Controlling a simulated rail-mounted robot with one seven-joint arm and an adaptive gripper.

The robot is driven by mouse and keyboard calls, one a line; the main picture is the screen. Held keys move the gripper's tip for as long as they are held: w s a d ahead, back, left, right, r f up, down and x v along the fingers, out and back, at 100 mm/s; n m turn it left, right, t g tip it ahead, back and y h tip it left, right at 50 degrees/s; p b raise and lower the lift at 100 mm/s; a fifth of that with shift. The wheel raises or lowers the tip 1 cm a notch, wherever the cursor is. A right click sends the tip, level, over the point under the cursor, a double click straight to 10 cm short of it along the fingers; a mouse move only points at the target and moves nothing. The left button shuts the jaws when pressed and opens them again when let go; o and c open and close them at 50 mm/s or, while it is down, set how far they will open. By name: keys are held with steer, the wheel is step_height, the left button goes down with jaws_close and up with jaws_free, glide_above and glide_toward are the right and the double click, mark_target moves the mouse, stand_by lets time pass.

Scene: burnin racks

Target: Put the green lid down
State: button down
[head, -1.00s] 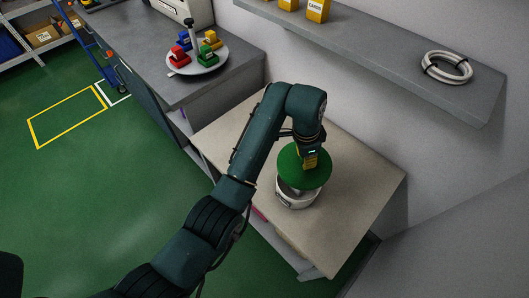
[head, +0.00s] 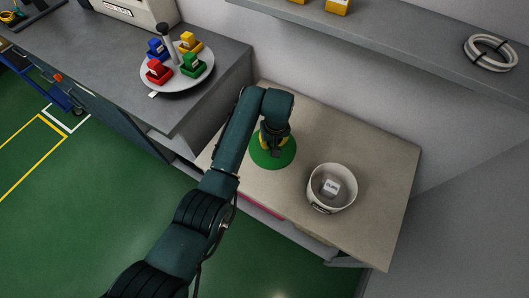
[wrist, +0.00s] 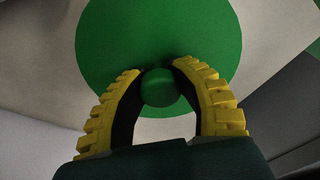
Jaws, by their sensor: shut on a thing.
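The green lid (head: 274,155) is a round disc over the left part of the beige table, left of the white tub. It fills much of the wrist view (wrist: 110,50), with its round knob (wrist: 159,88) between the yellow-padded fingers. My gripper (head: 268,143) is shut on the knob from above. I cannot tell whether the lid touches the table. The white tub (head: 326,205) stands open on the table, with a small white labelled block (head: 331,186) inside.
The beige table (head: 370,180) is clear to the right of and behind the tub. A grey counter (head: 215,75) at the left bears a round tray (head: 190,83) with red, blue, yellow and green pieces. A shelf (head: 420,38) with a coiled cable (head: 491,53) is above.

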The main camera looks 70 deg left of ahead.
steer(key=f+b, duration=0.1)
steer(key=f, duration=0.3)
steer(key=f+b, duration=0.1)
steer(key=f, duration=0.3)
steer(key=shift+w+d+f, duration=0.1)
steer(key=shift+d+f, duration=0.05)
steer(key=shift+d, duration=0.05)
steer(key=shift+f, duration=0.1)
steer(key=shift+f, duration=0.15)
steer(key=c, duration=0.8)
jaws_free()
steer(key=r+p, duration=0.1)
steer(key=r, duration=0.3)
steer(key=d+r+p, duration=0.1)
steer(key=r, duration=0.3)
steer(key=r+p, duration=0.1)
steer(key=r, duration=0.3)
steer(key=shift+d+r+p, duration=0.2)
steer(key=shift+p, duration=0.1)
